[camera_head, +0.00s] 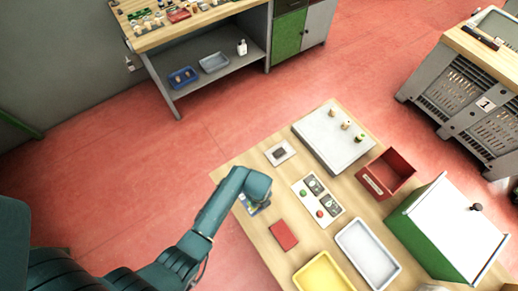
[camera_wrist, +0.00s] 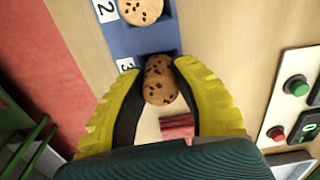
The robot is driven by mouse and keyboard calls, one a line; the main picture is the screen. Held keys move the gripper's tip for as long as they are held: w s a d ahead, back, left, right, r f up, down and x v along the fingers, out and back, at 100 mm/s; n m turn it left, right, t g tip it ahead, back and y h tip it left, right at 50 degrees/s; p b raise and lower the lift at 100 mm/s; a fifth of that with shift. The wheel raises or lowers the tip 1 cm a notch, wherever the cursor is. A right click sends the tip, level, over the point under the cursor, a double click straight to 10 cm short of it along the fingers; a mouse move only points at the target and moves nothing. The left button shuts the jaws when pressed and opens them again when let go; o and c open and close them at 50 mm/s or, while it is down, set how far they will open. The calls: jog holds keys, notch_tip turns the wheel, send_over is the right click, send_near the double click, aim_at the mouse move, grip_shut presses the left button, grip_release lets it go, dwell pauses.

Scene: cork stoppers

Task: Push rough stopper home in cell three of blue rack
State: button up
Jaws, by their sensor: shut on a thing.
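In the wrist view the blue rack (camera_wrist: 145,40) lies at the top, with labels 2 and 3 beside its cells. A brown, dark-speckled stopper (camera_wrist: 160,82) is between the yellow fingers of my gripper (camera_wrist: 162,85), which is shut on it. The stopper's far end is at cell three; how deep it sits I cannot tell. A paler speckled stopper (camera_wrist: 141,10) is in cell two. In the head view my arm covers most of the rack (camera_head: 262,208), and my gripper is hidden.
A panel with green and red buttons (camera_head: 318,199) lies right of the rack. A red pad (camera_head: 283,234), yellow tray (camera_head: 323,275), white tray (camera_head: 368,252) and red bin (camera_head: 387,175) share the table. A pale board (camera_head: 325,135) holds several stoppers.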

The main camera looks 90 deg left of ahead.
jog(key=shift+o, duration=0.2)
jog(key=shift+f+b, duration=0.55)
jog(key=shift+f, duration=0.35)
jog(key=o, duration=0.8)
jog(key=shift+s+d, duration=0.1)
jog(key=shift+r, duration=0.2)
notch_tip(320, 180, up, 12)
jog(key=shift+f, duration=0.25)
